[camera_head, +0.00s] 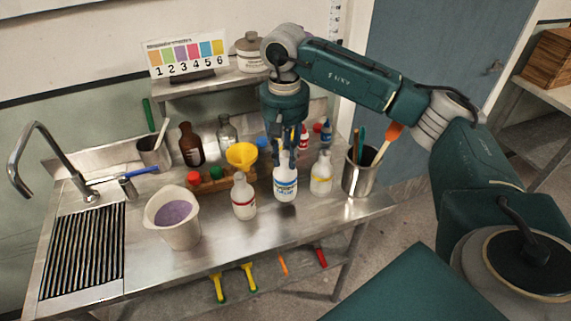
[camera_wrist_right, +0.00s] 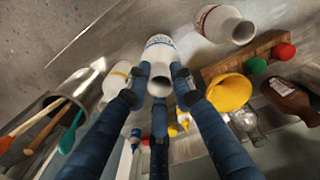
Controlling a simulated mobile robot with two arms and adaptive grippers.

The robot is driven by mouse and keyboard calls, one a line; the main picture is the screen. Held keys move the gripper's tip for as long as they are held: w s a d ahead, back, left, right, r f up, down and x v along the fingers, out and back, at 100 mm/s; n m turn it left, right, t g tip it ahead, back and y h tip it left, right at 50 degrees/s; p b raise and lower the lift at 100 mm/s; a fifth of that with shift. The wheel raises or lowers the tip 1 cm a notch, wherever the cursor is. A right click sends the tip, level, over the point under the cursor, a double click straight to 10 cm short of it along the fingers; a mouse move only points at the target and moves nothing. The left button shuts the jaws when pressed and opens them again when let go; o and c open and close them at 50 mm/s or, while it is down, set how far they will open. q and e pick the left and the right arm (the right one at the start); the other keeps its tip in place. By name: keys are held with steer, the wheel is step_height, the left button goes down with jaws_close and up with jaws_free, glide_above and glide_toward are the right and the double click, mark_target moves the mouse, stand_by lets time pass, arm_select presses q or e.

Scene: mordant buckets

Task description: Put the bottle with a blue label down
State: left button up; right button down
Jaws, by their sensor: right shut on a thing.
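The white bottle with a blue label (camera_head: 285,188) is upright over the front part of the steel counter, between two other white bottles. My right gripper (camera_head: 287,155) comes down on it from above and is shut around its upper part. In the right wrist view the fingers of the right gripper (camera_wrist_right: 160,80) close around the neck of the blue-label bottle (camera_wrist_right: 160,48). I cannot tell whether its base touches the counter. My left gripper is not in view.
A red-label bottle (camera_head: 244,198) stands left and a yellow-label bottle (camera_head: 321,174) right, both close. A yellow funnel (camera_head: 242,155) is behind. A steel pot of utensils (camera_head: 359,175) stands at right, a white bucket (camera_head: 173,218) with purple contents at left. The counter's front strip is clear.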

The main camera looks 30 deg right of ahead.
mark_target(285, 167)
step_height(285, 167, down, 4)
steer(key=shift+r+p, duration=0.2)
steer(key=shift+p, duration=0.35)
steer(key=shift+f, duration=0.3)
steer(key=shift+f, duration=0.15)
steer(key=c, duration=1.5)
jaws_free()
